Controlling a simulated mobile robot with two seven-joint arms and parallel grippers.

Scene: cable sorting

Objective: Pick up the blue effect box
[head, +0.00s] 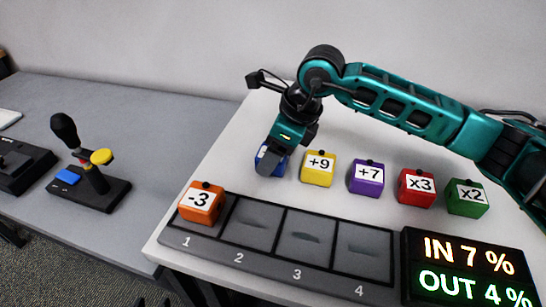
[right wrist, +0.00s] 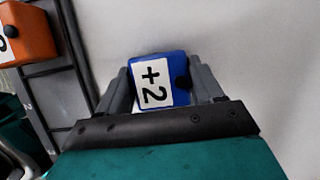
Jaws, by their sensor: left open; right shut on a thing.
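The blue effect box (head: 265,154) stands at the left end of the row of boxes on the white board, partly hidden by my right gripper (head: 277,160). In the right wrist view the blue box (right wrist: 158,79) shows its +2 label, between the two fingers of my right gripper (right wrist: 160,85). The right gripper is shut on it. I cannot tell whether the box touches the board. Only dark tips of my left gripper (head: 153,301) show at the bottom edge of the head view, apart and empty.
Yellow +9 (head: 318,169), purple +7 (head: 366,178), red x3 (head: 416,186) and green x2 (head: 466,198) boxes stand to the right. An orange -3 box (head: 201,203) sits in slot 1 of the tray (head: 270,257); slots 2 to 4 are empty. A display (head: 470,270) reads IN 7 %, OUT 4 %. A joystick (head: 90,175) stands left.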

